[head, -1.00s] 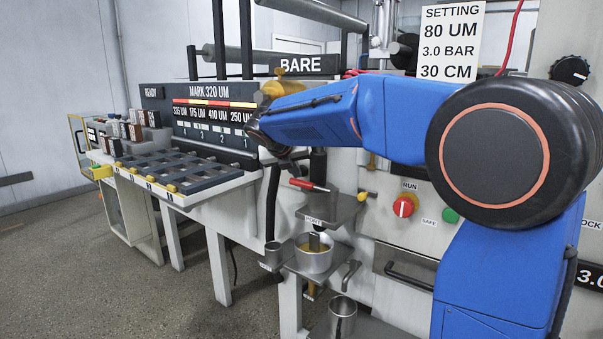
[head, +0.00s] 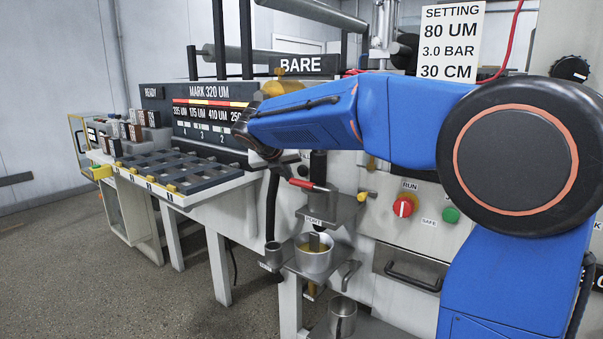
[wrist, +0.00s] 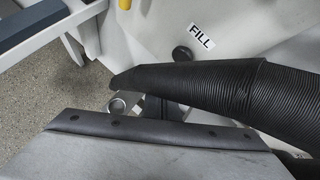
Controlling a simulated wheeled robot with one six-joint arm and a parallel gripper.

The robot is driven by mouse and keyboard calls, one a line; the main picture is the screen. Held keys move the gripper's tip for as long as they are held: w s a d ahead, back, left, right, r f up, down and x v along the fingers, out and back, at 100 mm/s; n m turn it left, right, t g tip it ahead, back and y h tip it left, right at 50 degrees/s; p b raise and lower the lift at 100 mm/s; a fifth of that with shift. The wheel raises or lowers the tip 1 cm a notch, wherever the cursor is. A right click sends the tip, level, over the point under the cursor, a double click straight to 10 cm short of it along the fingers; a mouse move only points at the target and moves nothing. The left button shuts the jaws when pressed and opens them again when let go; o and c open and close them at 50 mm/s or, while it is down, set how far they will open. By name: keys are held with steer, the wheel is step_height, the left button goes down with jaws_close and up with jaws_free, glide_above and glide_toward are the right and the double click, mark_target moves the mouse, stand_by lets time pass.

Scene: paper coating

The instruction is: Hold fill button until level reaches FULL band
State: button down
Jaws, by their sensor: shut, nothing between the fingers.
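My gripper (head: 281,168) is at the end of the blue arm in the head view, low beside the display board. It is small and dark there, and its fingertips are hard to make out; it looks shut and empty. The wrist view shows a FILL label (wrist: 201,36) on a pale panel with a round black button (wrist: 182,54) just below and left of it. I cannot tell whether anything touches the button. I cannot make out a FULL band in either view.
A metal pot (head: 314,262) with amber contents stands on a bracket below the arm. A red-handled tool (head: 308,185) lies above it. A red RUN knob (head: 403,206) and green button (head: 451,215) are right. A grey slab (wrist: 150,158) fills the lower wrist view.

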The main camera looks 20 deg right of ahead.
steer(key=shift+s+a, duration=0.65)
steer(key=shift+a, duration=0.25)
